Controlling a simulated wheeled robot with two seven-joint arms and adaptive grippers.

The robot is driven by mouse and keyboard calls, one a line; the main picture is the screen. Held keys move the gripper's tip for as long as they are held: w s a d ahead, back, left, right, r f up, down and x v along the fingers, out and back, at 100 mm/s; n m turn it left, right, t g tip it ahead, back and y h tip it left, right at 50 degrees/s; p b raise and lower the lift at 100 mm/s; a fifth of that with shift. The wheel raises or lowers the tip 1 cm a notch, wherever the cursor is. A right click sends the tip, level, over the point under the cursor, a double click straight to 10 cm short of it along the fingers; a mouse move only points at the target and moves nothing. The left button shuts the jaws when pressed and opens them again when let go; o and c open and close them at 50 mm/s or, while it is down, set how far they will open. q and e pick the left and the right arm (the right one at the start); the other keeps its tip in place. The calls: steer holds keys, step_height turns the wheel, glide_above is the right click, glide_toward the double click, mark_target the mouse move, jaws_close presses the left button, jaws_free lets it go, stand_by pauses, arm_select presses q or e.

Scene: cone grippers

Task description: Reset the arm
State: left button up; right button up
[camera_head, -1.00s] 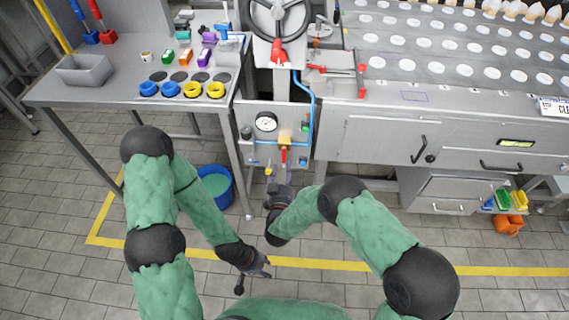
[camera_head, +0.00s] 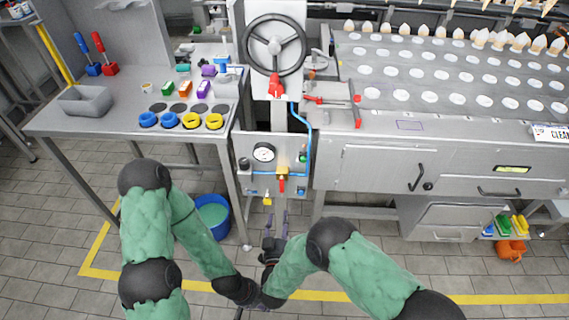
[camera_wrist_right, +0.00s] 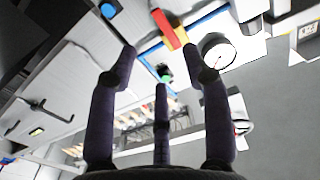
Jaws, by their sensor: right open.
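My right gripper (camera_head: 277,220) points away from me, towards the panel with the gauge, and stands apart from it. In the right wrist view its three dark fingers (camera_wrist_right: 160,70) are spread with nothing between them. My left gripper (camera_head: 250,298) is low in the head view, close to my right forearm and partly hidden by it. Its fingers cannot be made out. Both arms are bent inward in front of me, and the hands lie close together in the picture.
Ahead stand a handwheel (camera_head: 275,45), a round gauge (camera_head: 263,153) and a yellow valve with a red handle (camera_head: 282,174). A side table (camera_head: 85,124) is at left, with a blue bucket (camera_head: 213,213) beneath its right end. A grey cabinet (camera_head: 375,170) is at right. The floor between is clear.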

steer(key=s+d+f+g+y+p, duration=0.2)
steer(key=d+f+g+p, duration=0.2)
steer(key=d+f+g, duration=0.45)
steer(key=s+d+m+g+y+p, duration=0.1)
steer(key=s+d+g, duration=0.2)
steer(key=s, duration=0.6)
steer(key=s+d+m+g+y+p, duration=0.1)
steer(key=s+d+g+p, duration=0.1)
steer(key=s+g, duration=0.4)
steer(key=s+d, duration=0.1)
steer(key=s, duration=0.3)
steer(key=shift+d+f, duration=0.2)
steer(key=shift+f, duration=0.05)
stand_by(0.3)
